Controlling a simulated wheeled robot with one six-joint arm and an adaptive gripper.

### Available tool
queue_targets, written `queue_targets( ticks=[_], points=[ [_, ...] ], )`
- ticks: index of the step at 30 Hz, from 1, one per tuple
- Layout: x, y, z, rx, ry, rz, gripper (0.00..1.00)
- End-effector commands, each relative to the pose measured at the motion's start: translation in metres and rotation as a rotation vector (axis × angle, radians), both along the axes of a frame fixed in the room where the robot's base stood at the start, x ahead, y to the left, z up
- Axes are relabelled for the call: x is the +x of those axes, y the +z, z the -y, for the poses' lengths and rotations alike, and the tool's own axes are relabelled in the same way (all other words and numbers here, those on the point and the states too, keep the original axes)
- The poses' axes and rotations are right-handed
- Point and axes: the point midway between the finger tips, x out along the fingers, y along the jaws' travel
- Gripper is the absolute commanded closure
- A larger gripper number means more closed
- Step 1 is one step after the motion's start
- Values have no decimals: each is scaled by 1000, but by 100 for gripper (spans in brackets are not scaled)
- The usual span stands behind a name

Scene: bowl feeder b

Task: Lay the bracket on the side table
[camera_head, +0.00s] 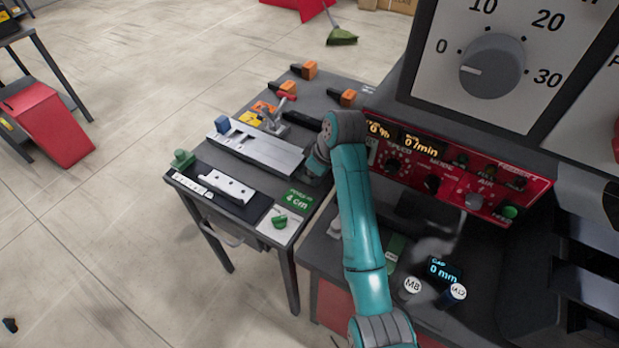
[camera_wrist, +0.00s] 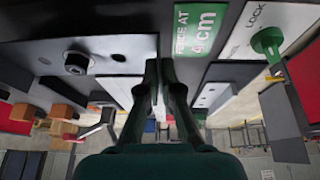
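A pale flat plate with dark holes, which looks like the bracket (camera_head: 228,187), lies on a black strip at the front of the side table (camera_head: 253,212). What seems to be the same plate shows right of the fingers in the wrist view (camera_wrist: 214,93). My gripper (camera_wrist: 159,70) has its fingers close together, with nothing visible between them. In the head view it is mostly hidden by my teal arm, at the right end of a long steel rail. A grey plate with a dark round fitting (camera_wrist: 100,52) lies left of the fingers in the wrist view.
The table also holds the steel rail (camera_head: 262,150), a toggle clamp (camera_head: 275,118), orange-ended tools (camera_head: 304,70), a green sign (camera_head: 297,198) and a green knob on a white card (camera_head: 281,219). The red control panel (camera_head: 470,178) stands close on the right. Open floor lies left.

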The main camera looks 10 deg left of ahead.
Motion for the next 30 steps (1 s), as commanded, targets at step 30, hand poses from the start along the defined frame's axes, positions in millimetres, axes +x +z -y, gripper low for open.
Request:
queue_targets(
  ticks=[30],
  points=[
    [-1, -32, 1, -2, -1, -4, 95]
  ],
)
